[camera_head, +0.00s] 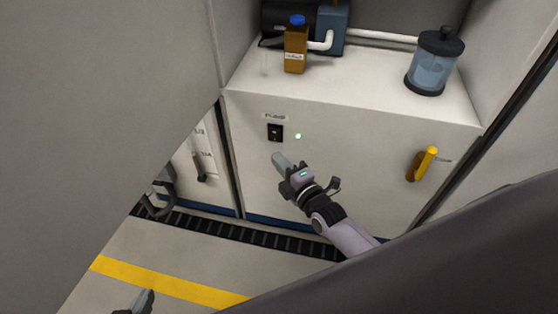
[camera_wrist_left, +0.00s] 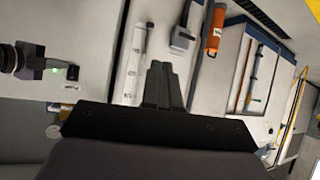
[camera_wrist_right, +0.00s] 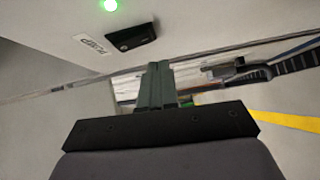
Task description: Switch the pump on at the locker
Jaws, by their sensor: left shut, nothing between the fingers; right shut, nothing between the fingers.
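The locker (camera_head: 350,160) has a white front with a PUMP label and a small black pump switch (camera_head: 275,132) below it. A green light (camera_head: 298,136) glows just right of the switch. In the right wrist view the switch (camera_wrist_right: 132,36) and the lit green light (camera_wrist_right: 110,5) show near the top; the switch's position is hard to read. My right gripper (camera_head: 278,158) is shut and empty, just below the switch, apparently apart from it. My left gripper (camera_head: 147,297) is shut and empty, low over the floor at the bottom edge of the head view.
A brown bottle (camera_head: 295,50) with a blue cap and a clear jar (camera_head: 433,65) with a black lid stand on the locker top, with pump equipment behind. A yellow handle (camera_head: 424,163) sticks out at the locker's right. A yellow stripe (camera_head: 170,282) crosses the floor. A grey panel blocks the left.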

